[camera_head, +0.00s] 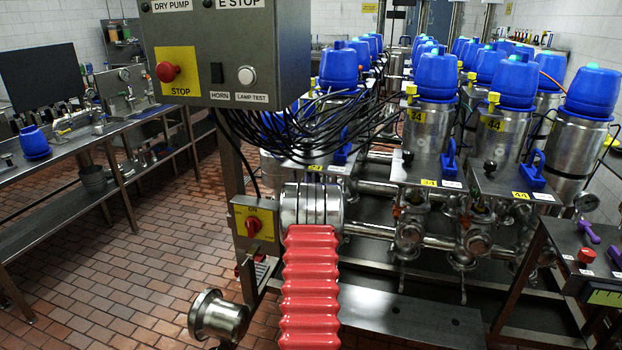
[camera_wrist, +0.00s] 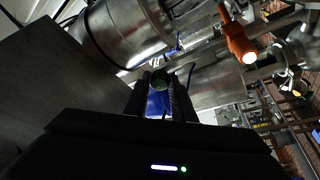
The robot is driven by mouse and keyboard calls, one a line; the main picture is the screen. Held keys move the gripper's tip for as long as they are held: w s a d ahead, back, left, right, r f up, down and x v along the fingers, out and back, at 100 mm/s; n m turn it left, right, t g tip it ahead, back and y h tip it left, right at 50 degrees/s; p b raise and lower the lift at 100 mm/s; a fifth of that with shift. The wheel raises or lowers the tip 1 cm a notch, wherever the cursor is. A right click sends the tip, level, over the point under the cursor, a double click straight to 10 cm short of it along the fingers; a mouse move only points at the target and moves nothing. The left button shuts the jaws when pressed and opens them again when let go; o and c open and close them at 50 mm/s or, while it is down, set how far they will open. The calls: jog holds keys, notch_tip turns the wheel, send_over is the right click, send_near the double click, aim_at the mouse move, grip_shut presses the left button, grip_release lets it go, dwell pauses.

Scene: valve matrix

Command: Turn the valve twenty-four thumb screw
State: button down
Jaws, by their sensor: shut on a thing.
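In the wrist view, my gripper (camera_wrist: 161,92) has its two dark fingers close together. They are shut on a small dark round knob, the thumb screw (camera_wrist: 160,77), which shows between the fingertips. A blue part (camera_wrist: 157,104) shows between the fingers below the knob. In the head view, a small yellow label (camera_head: 315,167), which seems to read 24, is on the left valve's plate. Cables and other parts hide most of that valve, so its screw and my gripper are not visible there.
Valves labelled 34 (camera_head: 416,117) and 44 (camera_head: 493,125) stand to the right. A grey control box (camera_head: 213,85) and black cables (camera_head: 335,130) crowd the upper left. In the wrist view, a steel cylinder (camera_wrist: 125,35) and an orange part (camera_wrist: 238,42) are close by.

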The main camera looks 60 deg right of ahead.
jog(key=shift+m, duration=0.5)
jog(key=shift+w+f+m+g+h, duration=0.1)
jog(key=shift+m+g+h, duration=0.5)
jog(key=shift+m, duration=0.9)
jog(key=shift+w+f+m+g+h, duration=0.15)
jog(key=shift+m+g+h, duration=0.4)
jog(key=shift+m, duration=0.95)
jog(key=shift+w+r+m+g+h, duration=0.1)
jog(key=shift+m+g+h, duration=0.5)
jog(key=shift+m, duration=0.9)
jog(key=c, duration=2.5)
grip_release()
jog(key=shift+c, duration=0.2)
grip_shut()
jog(key=o, duration=1.1)
grip_release()
jog(key=shift+c, duration=0.2)
jog(key=shift+a+f, duration=0.1)
jog(key=shift+a, duration=0.05)
